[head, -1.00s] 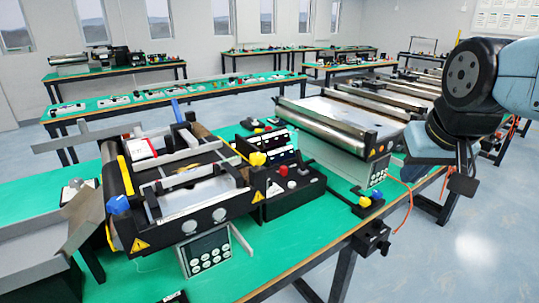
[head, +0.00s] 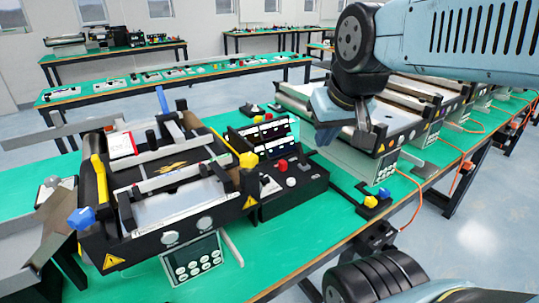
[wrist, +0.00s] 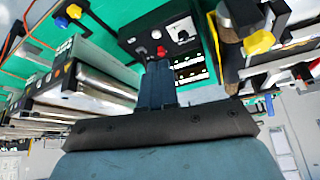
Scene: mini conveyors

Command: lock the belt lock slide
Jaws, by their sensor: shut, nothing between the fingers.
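The near mini conveyor (head: 205,215) stands on the green bench at left centre, with a blue knob (head: 82,218) at its near left corner and a yellow knob (head: 249,160) on its right side. I cannot tell which part is the belt lock slide, or how it is set. My gripper (head: 326,136) hangs in the air right of the black control box (head: 290,185), apart from the conveyor. In the wrist view my gripper (wrist: 157,68) has its fingers together and empty, with the control box (wrist: 150,30) beyond them.
A small yellow-and-blue piece (head: 371,201) sits at the bench's front edge. More conveyors (head: 420,95) line the bench behind my arm. A grey chute (head: 40,225) stands at the left. Some green bench top is bare in front of the control box.

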